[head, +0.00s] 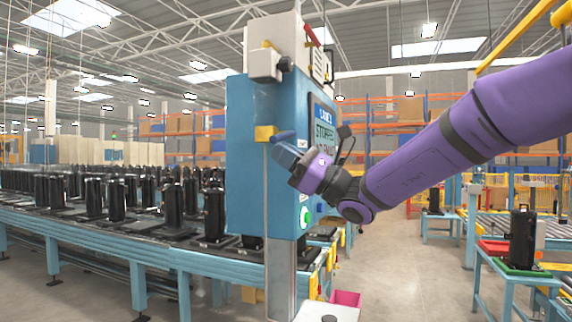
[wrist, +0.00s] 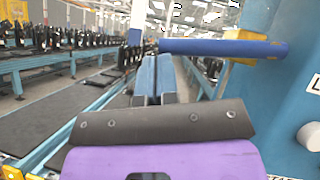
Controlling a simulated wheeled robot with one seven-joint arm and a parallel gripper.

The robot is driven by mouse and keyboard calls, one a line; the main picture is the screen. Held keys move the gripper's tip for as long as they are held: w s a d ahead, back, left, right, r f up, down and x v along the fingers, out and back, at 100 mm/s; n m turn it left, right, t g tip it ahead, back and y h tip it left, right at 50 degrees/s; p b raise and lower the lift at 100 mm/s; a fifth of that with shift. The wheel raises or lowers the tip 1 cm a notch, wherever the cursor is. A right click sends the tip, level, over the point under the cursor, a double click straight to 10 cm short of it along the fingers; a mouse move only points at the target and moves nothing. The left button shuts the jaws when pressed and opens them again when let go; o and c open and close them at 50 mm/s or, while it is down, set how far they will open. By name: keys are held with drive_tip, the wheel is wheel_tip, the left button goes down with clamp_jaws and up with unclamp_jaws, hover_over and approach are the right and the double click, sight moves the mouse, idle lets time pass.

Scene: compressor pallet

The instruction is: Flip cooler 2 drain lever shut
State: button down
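A blue lever bar (head: 284,135) sticks out sideways from a yellow block (head: 265,133) on the edge of the blue cabinet. I see no readable label naming it as cooler 2's drain lever. In the wrist view, the blue lever (wrist: 222,47) lies about level, with its yellow block (wrist: 245,34) behind its right part. My gripper (head: 283,152) is beside the cabinet, just below the lever in the head view. In the wrist view, the blue fingertips (wrist: 157,60) lie close together, with nothing seen between them, near the lever's free left end. I cannot tell whether they touch it.
The blue cabinet (head: 250,190) carries a screen reading STOPPED (head: 324,130) and a green button (head: 304,217). A red handle (head: 311,33) sits higher up. A conveyor (head: 150,252) with many black units runs on the left. A black unit (head: 522,238) stands on the right. Open floor lies between.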

drive_tip(key=shift+s+a+r, duration=0.1)
drive_tip(key=shift+s+r, duration=0.1)
drive_tip(key=shift+r, duration=0.3)
drive_tip(key=shift+s+a+r, duration=0.1)
drive_tip(key=shift+s+r, duration=0.05)
drive_tip(key=shift+r, duration=0.55)
